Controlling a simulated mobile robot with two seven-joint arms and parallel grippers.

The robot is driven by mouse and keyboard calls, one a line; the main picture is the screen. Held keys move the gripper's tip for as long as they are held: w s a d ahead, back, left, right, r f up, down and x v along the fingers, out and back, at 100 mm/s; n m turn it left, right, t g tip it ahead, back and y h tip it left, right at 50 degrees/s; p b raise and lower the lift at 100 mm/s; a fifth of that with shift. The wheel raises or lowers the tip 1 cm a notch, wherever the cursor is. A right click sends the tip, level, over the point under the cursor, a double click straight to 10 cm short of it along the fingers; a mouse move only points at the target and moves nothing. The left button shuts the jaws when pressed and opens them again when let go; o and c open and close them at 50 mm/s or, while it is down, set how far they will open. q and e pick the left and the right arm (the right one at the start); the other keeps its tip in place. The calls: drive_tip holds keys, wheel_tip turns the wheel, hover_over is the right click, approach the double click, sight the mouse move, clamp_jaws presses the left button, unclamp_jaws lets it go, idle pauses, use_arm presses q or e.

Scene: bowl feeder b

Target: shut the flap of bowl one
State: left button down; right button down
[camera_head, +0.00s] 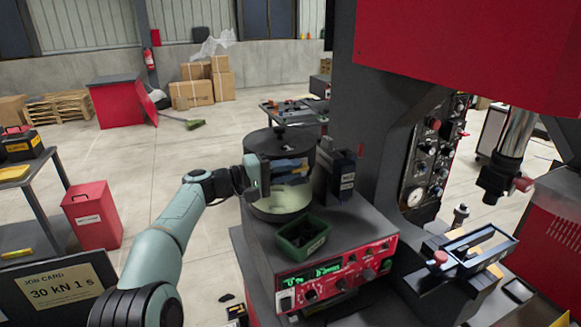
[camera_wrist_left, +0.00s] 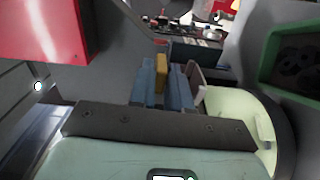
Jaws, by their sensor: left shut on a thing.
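Bowl one is a round feeder with a dark upper housing (camera_head: 268,143) and a pale green bowl (camera_head: 283,205) in its lower part. Its front is open and the pale inside shows; the pale bowl also shows at the right in the left wrist view (camera_wrist_left: 240,112). My left gripper (camera_head: 292,172) is at this opening, its blue fingers pointing right. In the left wrist view my left gripper (camera_wrist_left: 161,85) is shut on a small yellow piece (camera_wrist_left: 160,68), which looks like the flap's tab. The flap itself is mostly hidden, so I cannot tell its angle. My right gripper is not in view.
A green bin (camera_head: 302,236) of dark parts stands in front of the bowl on the grey cabinet, above a red control panel (camera_head: 335,277). A dark box (camera_head: 341,175) stands close right of the bowl. The large press (camera_head: 385,110) blocks the right. Open floor lies behind left.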

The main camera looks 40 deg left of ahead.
use_arm(q)
drive_tip(key=shift+w+a+n, duration=0.1)
drive_tip(key=shift+a+n, duration=0.05)
drive_tip(key=shift+n, duration=0.25)
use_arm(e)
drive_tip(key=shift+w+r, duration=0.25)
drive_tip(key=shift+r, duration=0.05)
use_arm(q)
drive_tip(key=c, duration=1.2)
unclamp_jaws()
drive_tip(key=shift+o, duration=0.2)
